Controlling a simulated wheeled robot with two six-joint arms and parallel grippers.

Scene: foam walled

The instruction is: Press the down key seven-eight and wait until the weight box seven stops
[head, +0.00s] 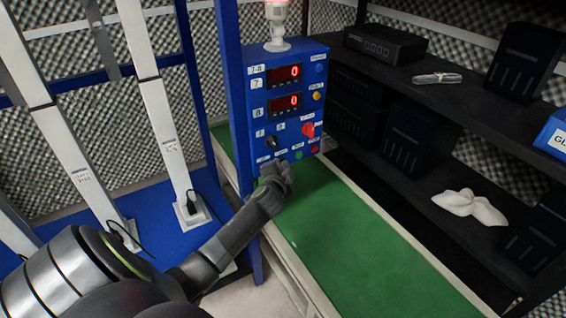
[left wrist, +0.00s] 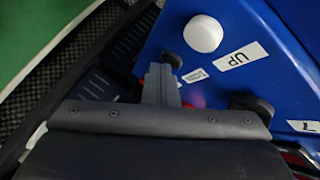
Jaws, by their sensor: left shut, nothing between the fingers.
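The blue control panel (head: 287,105) stands at the centre, with two red displays (head: 285,75), each reading 0. My left gripper (head: 274,168) is shut and empty at the panel's lower left edge, hiding part of the lowest key row. In the left wrist view its fingertips (left wrist: 161,72) are beside a small dark round key (left wrist: 172,60) on the panel's face. I cannot tell whether they touch it, and its small label (left wrist: 195,76) is unreadable. A white round key (left wrist: 203,34) sits by an UP label (left wrist: 242,56). I cannot make out weight box seven.
A black selector knob (head: 272,142) and a red knob (head: 308,129) are above the lowest row. A green surface (head: 345,240) runs below the panel. A dark shelf (head: 450,95) with black boxes stands at right. White posts (head: 165,120) stand at left.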

